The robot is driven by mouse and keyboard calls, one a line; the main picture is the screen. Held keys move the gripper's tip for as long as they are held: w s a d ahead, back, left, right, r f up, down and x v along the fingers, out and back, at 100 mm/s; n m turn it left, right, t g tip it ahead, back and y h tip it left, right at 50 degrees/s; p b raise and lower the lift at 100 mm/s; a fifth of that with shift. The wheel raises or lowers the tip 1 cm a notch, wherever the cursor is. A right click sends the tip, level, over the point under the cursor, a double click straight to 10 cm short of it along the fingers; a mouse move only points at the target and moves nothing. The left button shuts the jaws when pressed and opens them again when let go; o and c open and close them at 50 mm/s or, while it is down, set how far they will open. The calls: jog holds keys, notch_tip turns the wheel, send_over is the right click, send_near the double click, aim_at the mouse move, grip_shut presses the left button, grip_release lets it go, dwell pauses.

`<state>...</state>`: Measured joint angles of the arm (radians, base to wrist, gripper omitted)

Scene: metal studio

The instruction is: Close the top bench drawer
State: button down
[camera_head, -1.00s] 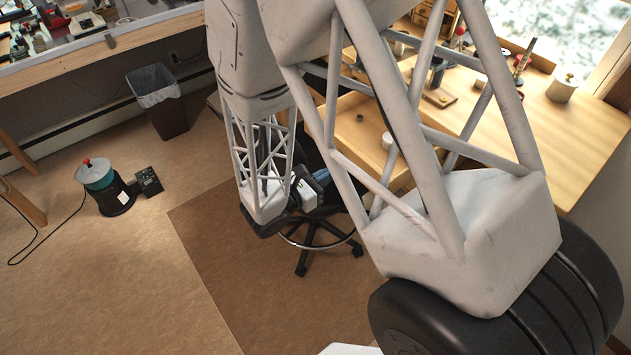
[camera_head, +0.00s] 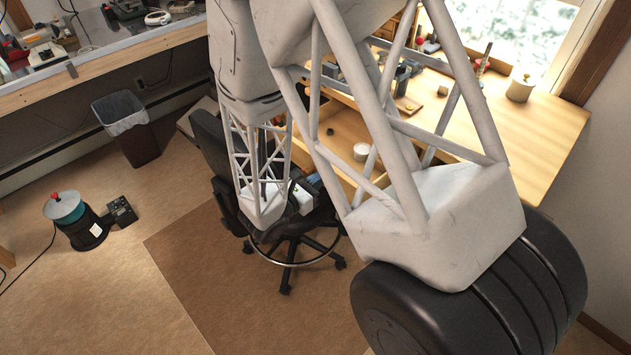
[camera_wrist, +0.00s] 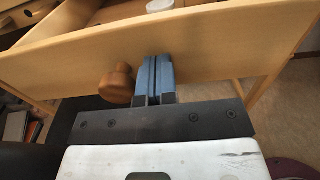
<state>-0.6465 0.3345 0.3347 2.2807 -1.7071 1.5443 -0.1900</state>
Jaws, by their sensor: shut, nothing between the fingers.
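The top bench drawer (camera_wrist: 215,48) is a light wooden drawer, pulled out, its front facing me in the wrist view. A round wooden knob (camera_wrist: 117,84) sticks out of its front. My gripper (camera_wrist: 156,62) is shut and empty, its blue fingertips at the drawer front just right of the knob; whether they touch the wood I cannot tell. In the head view the open drawer (camera_head: 335,128) shows partly behind my arm, with a white round container (camera_head: 361,152) inside.
A black office chair (camera_head: 212,150) stands under and beside my arm.

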jog(key=shift+d, duration=0.1)
jog(key=x, duration=2.5)
jog(key=shift+w+d+f, duration=0.1)
jog(key=shift+w, duration=0.05)
jog(key=shift+w+d, duration=0.25)
jog(key=shift+w, duration=0.1)
jog(key=v, duration=1.4)
jog(key=shift+s+a, duration=0.25)
jog(key=shift+s, duration=0.05)
